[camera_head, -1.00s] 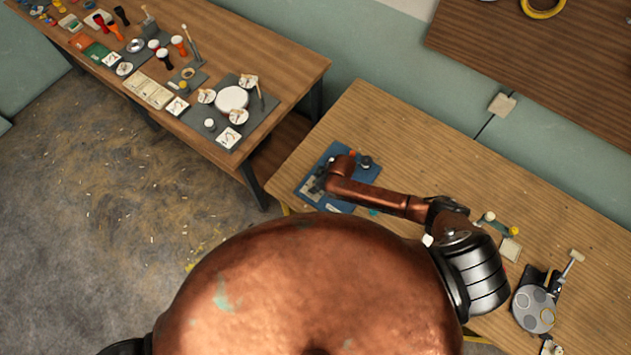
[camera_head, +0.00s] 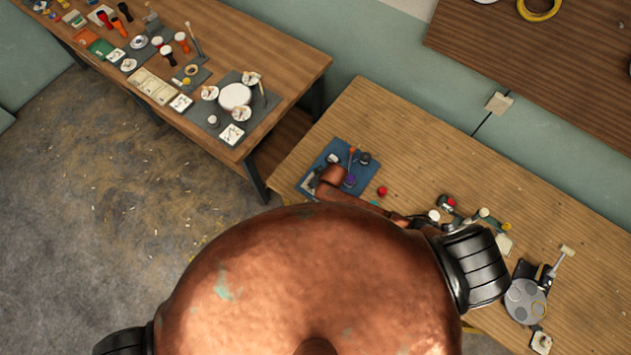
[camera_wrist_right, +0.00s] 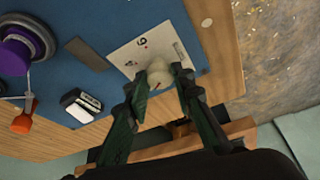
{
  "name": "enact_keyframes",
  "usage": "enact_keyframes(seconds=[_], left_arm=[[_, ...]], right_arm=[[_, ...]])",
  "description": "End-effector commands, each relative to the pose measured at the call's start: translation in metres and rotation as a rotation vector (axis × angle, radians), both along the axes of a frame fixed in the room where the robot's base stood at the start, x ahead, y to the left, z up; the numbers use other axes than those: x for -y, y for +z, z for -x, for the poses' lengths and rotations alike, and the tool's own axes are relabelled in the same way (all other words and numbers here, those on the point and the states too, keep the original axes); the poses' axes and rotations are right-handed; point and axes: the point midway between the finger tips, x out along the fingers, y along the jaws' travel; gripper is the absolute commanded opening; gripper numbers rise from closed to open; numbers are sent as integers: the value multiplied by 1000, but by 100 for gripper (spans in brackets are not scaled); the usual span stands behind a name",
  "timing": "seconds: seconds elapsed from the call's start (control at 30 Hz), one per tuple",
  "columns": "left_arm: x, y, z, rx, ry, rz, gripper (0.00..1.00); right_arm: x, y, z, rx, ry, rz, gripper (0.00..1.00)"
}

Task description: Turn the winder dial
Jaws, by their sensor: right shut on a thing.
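The winder dial is a pale cream knob (camera_wrist_right: 158,75) on a white card (camera_wrist_right: 145,50) with printed figures and a small red mark, seen in the right wrist view. My right gripper (camera_wrist_right: 160,80) is shut on the knob, one dark finger on each side. The card lies on a blue board (camera_wrist_right: 65,20), which sits at the left end of the near table in the head view (camera_head: 345,152). There my copper right arm covers part of the board, and the gripper is hidden. My left gripper is not in view.
A red button (camera_head: 382,191) and a green strip with small parts (camera_head: 470,212) are on the near table (camera_head: 420,130), whose middle is clear.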

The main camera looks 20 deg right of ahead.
Motion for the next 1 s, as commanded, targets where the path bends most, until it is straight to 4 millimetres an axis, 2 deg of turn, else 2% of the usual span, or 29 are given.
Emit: enact_keyframes(seconds=[0.23,0.27,0.5,0.83,1.0], left_arm=[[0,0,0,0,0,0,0],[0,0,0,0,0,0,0],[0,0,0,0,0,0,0],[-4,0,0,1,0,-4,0],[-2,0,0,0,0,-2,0]], right_arm=[[-1,0,0,2,1,-1,0],[-1,0,0,2,1,-1,24],[0,0,0,1,1,-1,40],[0,3,1,0,1,0,40],[3,20,7,2,1,-1,40]])
